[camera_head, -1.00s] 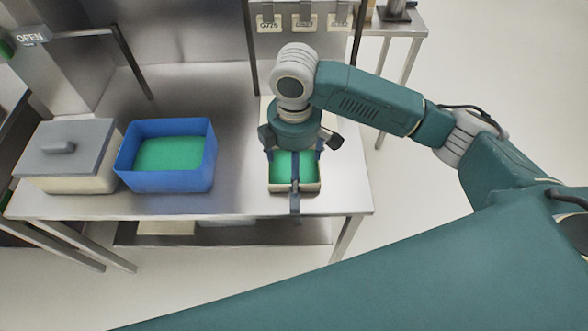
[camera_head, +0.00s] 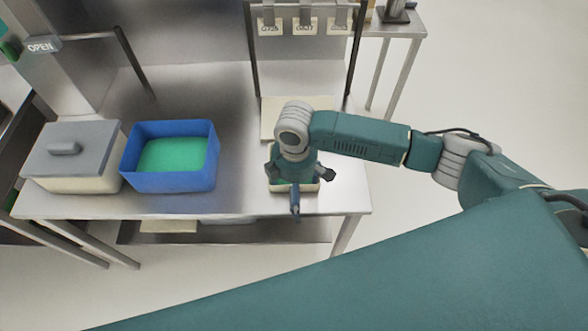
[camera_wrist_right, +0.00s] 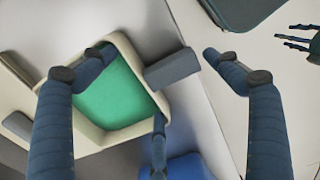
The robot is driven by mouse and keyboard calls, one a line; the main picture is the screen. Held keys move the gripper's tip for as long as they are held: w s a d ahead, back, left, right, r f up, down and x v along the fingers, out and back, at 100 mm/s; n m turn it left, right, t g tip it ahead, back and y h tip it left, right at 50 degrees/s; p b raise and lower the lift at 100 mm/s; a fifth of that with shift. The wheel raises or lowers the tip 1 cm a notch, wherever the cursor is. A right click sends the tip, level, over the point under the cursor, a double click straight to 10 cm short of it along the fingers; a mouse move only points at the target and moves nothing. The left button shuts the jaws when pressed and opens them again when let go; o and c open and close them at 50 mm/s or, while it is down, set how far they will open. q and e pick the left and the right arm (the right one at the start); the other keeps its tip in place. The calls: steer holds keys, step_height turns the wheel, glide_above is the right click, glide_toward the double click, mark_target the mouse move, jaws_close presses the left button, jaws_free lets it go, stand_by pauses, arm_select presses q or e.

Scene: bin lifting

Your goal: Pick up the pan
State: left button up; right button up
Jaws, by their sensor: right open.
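The pan is a cream, square-rimmed container (camera_head: 312,187) with a green inside, on the table's right front. It also shows in the right wrist view (camera_wrist_right: 120,45). A grey block-like handle (camera_wrist_right: 172,68) sticks out from its side over the table's front edge. My right gripper (camera_head: 294,186) is directly above the pan and hides much of it in the head view. In the wrist view this gripper (camera_wrist_right: 156,72) is open, with fingers spread on both sides of the handle and a third finger near the rim's corner. My left gripper (camera_wrist_right: 296,40) seems to show small at the wrist view's upper right.
A blue bin (camera_head: 168,182) with a green inside stands left of the pan, with bare metal table between them. A cream box with a grey lid (camera_head: 75,150) is farther left. Behind the pan lies a flat cream board (camera_head: 285,118). Labelled holders (camera_head: 305,25) hang at the back.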

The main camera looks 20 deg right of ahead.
steer(key=c, duration=0.9)
steer(key=shift+c, duration=0.2)
steer(key=shift+w+r, duration=0.1)
steer(key=shift+r, duration=0.05)
